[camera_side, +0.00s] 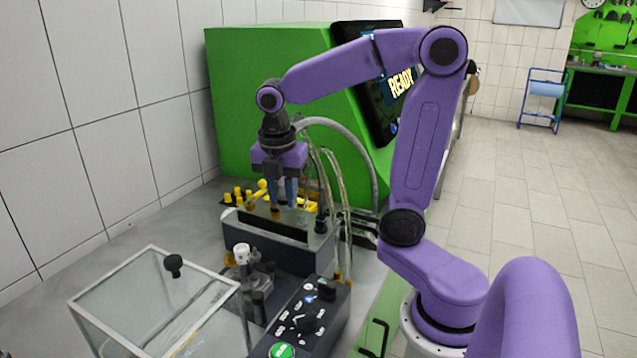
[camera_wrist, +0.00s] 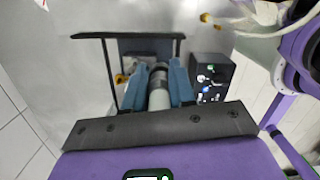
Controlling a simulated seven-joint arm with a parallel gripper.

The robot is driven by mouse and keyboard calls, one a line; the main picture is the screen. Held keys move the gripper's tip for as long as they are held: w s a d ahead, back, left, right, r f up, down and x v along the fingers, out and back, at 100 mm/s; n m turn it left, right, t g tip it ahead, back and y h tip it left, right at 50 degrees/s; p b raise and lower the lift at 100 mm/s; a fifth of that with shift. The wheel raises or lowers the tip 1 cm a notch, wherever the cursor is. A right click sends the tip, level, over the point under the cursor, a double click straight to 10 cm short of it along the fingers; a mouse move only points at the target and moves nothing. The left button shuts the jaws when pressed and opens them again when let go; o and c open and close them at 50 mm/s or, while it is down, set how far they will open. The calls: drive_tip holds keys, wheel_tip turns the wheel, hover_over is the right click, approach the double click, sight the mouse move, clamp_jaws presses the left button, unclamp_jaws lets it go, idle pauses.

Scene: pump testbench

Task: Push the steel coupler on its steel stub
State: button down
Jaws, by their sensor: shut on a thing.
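My gripper (camera_side: 283,200) points down over the grey block with yellow fittings in the side view. In the wrist view its two blue fingers (camera_wrist: 157,72) are closed on a grey cylindrical piece (camera_wrist: 158,82) with a dark band, which looks like the steel coupler. In the side view the fingers mostly hide this piece. The steel stub cannot be made out in either view; the gripper and the held piece may cover it. I cannot tell whether the coupler touches a stub.
Clear hoses (camera_side: 330,185) hang close to the right of my gripper. A glass box (camera_side: 150,300), a black control panel (camera_side: 305,320) and a green cabinet (camera_side: 260,80) with a READY screen stand around.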

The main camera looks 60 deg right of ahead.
hover_over(256, 253)
drive_tip(key=f, duration=0.4)
drive_tip(key=shift+w+d+f, duration=0.2)
drive_tip(key=shift+w, duration=0.05)
drive_tip(key=shift+f, duration=2)
drive_tip(key=shift+f, duration=1.5)
idle(0.5)
drive_tip(key=c, duration=0.9)
unclamp_jaws()
drive_tip(key=shift+o, duration=0.2)
drive_tip(key=shift+r, duration=3.55)
drive_tip(key=shift+s, duration=0.1)
